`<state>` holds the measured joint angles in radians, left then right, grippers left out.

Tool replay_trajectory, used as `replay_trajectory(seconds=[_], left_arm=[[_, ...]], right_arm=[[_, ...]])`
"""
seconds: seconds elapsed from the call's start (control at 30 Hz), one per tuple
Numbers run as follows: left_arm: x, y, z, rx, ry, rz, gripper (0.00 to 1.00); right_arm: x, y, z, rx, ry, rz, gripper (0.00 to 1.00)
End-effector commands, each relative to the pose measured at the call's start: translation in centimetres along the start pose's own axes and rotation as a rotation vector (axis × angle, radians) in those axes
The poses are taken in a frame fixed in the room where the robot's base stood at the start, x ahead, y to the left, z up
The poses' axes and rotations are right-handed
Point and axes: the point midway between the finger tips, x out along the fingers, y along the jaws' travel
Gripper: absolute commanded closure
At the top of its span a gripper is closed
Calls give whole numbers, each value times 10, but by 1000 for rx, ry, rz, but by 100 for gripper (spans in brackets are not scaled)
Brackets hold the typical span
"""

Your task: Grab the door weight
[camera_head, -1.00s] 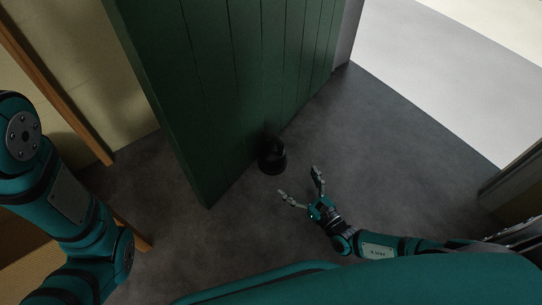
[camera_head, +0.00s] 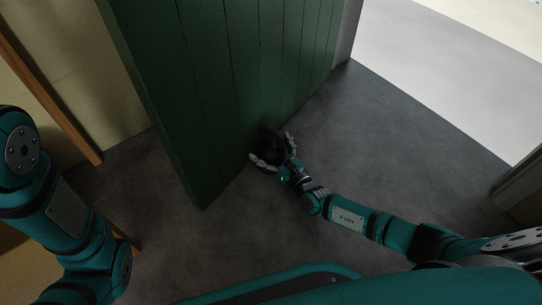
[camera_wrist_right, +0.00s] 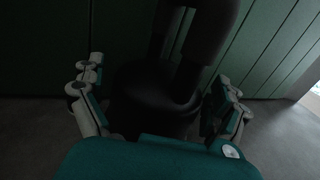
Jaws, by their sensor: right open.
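The door weight (camera_head: 271,147) is a black, rounded block with a loop handle, standing on the floor against the green door (camera_head: 225,90). It also shows in the right wrist view (camera_wrist_right: 155,88), with its handle rising toward the top. My right gripper (camera_head: 272,151) is open, with one finger on each side of the weight. In the right wrist view my right gripper (camera_wrist_right: 160,100) has its fingers apart around the weight's body. I cannot tell whether they touch it. My left arm shows at the left of the head view, but its gripper is out of view.
The green plank door stands open, its lower edge close to the floor. Bare dark grey floor (camera_head: 400,140) lies to the right, with a bright pale area (camera_head: 450,60) beyond. A wooden frame post (camera_head: 45,90) and pale wall stand at the left.

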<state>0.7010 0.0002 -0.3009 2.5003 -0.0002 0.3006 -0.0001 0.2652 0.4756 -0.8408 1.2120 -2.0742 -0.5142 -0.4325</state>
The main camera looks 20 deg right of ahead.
Motion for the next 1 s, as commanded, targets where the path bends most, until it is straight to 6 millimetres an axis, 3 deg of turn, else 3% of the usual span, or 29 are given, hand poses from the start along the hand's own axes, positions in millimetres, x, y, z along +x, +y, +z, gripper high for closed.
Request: replay_trajectory(seconds=[0.23,0.77,1.0], left_arm=[[0,0,0,0,-1,0,60],[0,0,0,1,-1,0,60],[1,0,1,1,-2,0,60]], right_arm=[[1,0,0,-1,1,0,3],[1,0,0,0,1,0,72],[3,0,6,1,-11,-1,74]])
